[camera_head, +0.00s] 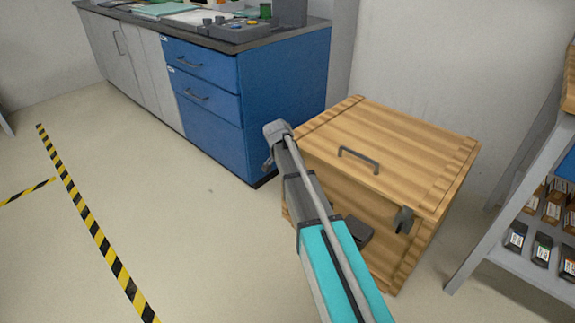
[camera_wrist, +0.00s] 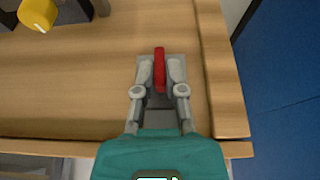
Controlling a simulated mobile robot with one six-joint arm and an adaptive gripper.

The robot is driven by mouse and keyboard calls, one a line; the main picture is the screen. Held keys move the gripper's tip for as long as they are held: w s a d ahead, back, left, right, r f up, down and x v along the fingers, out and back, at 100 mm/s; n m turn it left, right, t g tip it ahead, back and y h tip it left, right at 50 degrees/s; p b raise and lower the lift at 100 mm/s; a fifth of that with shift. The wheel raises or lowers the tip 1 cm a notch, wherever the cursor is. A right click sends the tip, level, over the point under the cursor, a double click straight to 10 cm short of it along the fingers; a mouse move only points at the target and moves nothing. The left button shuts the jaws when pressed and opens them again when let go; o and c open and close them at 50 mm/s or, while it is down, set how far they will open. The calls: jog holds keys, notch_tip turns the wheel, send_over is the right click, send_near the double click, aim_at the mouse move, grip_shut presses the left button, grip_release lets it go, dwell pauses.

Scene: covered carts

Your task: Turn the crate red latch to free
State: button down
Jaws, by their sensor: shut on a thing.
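The wooden crate (camera_head: 395,143) stands on the floor, its lid down, with a dark handle on top. In the wrist view, the red latch (camera_wrist: 159,60) is a narrow bar on a grey plate, near an edge of the crate's wooden face (camera_wrist: 80,85). It runs along the view's vertical. My gripper (camera_wrist: 160,75) is shut on the red latch, one grey finger on each side. In the head view my arm covers the left part of the crate's front, and the latch and fingertips are hidden.
A yellow knob (camera_wrist: 38,13) on a dark mount sits at the wrist view's upper left. A grey catch (camera_head: 404,220) is at the crate's right front. A blue drawer cabinet (camera_head: 285,100) stands behind left, a shelf rack (camera_head: 520,215) right. The floor at left is clear.

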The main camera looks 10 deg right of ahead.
jog(key=g+h+b, duration=0.1)
jog(key=g, duration=0.1)
jog(key=n+g+h+b, duration=0.1)
jog(key=g+h+b, duration=0.1)
jog(key=w+g+h+b, duration=0.1)
jog(key=g+h+b, duration=0.1)
jog(key=shift+w+f+n, duration=0.1)
jog(key=shift+f+n, duration=0.2)
jog(key=shift+n, duration=0.1)
jog(key=shift+d+r, duration=0.1)
dwell(0.4)
jog(key=c, duration=0.7)
grip_release()
